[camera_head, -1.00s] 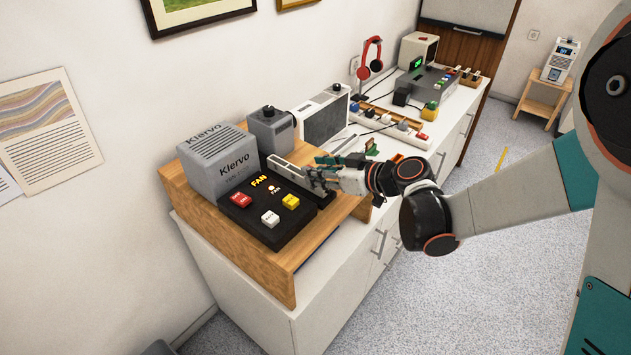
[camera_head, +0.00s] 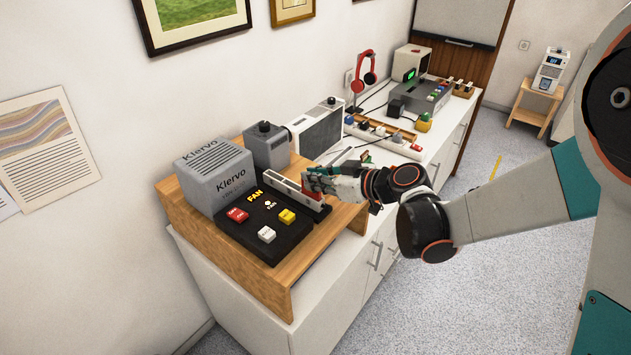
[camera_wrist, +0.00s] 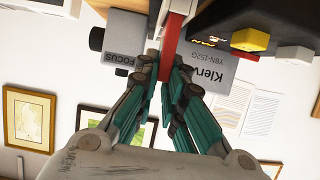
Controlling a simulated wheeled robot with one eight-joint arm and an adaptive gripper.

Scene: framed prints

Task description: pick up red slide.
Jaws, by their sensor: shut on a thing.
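The red slide (camera_wrist: 172,42) shows as a red strip between my fingertips in the wrist view. In the head view it is a small red piece (camera_head: 312,183) at my fingers, partly hidden by them. My gripper (camera_head: 316,183) is shut on it, beside the long light rail (camera_head: 284,183) at the back right of the black control panel (camera_head: 266,246). In the wrist view my gripper's fingers (camera_wrist: 168,74) lie on both sides of the slide. I cannot tell whether the slide is clear of the rail.
The panel has red (camera_head: 237,215), white (camera_head: 266,234) and yellow (camera_head: 287,215) buttons and sits on a wooden stand (camera_head: 290,290). A grey Klervo box (camera_head: 214,172) and a smaller grey box (camera_head: 267,148) stand behind. A white device (camera_head: 318,127) and a power strip (camera_head: 380,133) lie farther along the counter.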

